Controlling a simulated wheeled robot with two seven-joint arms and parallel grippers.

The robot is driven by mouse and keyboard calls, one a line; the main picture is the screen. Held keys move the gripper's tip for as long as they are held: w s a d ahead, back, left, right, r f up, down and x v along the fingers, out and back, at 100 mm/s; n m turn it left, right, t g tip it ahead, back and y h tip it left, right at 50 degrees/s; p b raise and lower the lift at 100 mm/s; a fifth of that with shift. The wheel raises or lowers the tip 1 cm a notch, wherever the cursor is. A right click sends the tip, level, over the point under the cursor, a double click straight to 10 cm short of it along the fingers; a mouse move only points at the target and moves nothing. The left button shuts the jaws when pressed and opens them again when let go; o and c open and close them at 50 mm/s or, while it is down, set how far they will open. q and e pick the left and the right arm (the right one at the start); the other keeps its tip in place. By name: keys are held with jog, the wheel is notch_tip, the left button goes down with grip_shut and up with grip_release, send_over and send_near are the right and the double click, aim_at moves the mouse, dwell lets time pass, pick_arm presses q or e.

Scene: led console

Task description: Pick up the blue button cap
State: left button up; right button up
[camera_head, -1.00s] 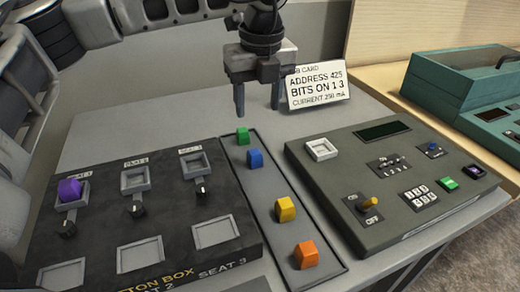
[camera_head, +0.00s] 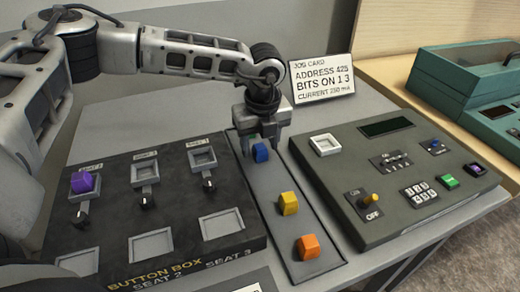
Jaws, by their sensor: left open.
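The blue button cap (camera_head: 261,153) stands on the narrow grey tray (camera_head: 271,188) between the two consoles. My left gripper (camera_head: 259,150) points down at the far end of that tray. Its fingers are open, around or just behind the blue cap; I cannot tell whether they touch it. My right gripper is not in view.
A yellow cap (camera_head: 288,203) and an orange cap (camera_head: 308,246) stand nearer on the tray. The black button box (camera_head: 110,220) with a purple cap (camera_head: 82,182) is left. A grey-green console (camera_head: 390,215) is right, the job card (camera_head: 322,78) behind.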

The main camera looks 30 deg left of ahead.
pick_arm(q)
jog(key=c, duration=1)
jog(key=shift+c, duration=0.2)
jog(key=shift+r, duration=0.15)
